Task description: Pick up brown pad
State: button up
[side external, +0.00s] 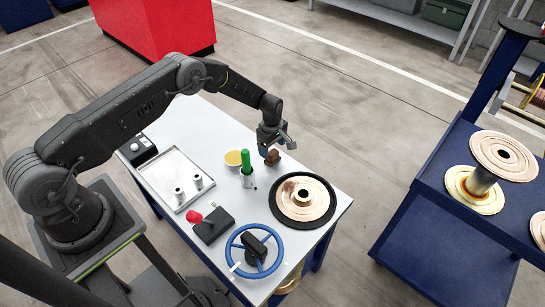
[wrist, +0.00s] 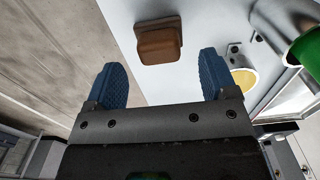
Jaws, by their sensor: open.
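The brown pad (wrist: 160,44) is a small block with rounded edges, on the white table top near its far edge. In the side view the brown pad (side external: 273,157) shows just below my gripper, partly hidden by it. My gripper (side external: 268,150) hangs over the far edge of the table. In the wrist view my gripper (wrist: 165,80) has its two blue ridged fingers wide apart with nothing between them. The pad lies ahead of the fingertips, roughly centred on the gap. I cannot tell the exact height of the fingers above the table.
A blue cart (side external: 440,222) with spools stands right.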

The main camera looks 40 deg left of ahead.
aim_at(273, 152)
jog(key=shift+f, duration=1.9)
jog(key=shift+c, duration=0.4)
jog(key=c, duration=0.9)
jog(key=shift+r, duration=0.2)
jog(key=shift+c, duration=0.2)
notch_tip(273, 152, up, 4)
jog(key=shift+a+r, duration=0.15)
jog(key=s+a+r, duration=0.6)
jog(key=a, duration=0.3)
jog(key=shift+a+r, duration=0.2)
jog(key=shift+a, duration=0.05)
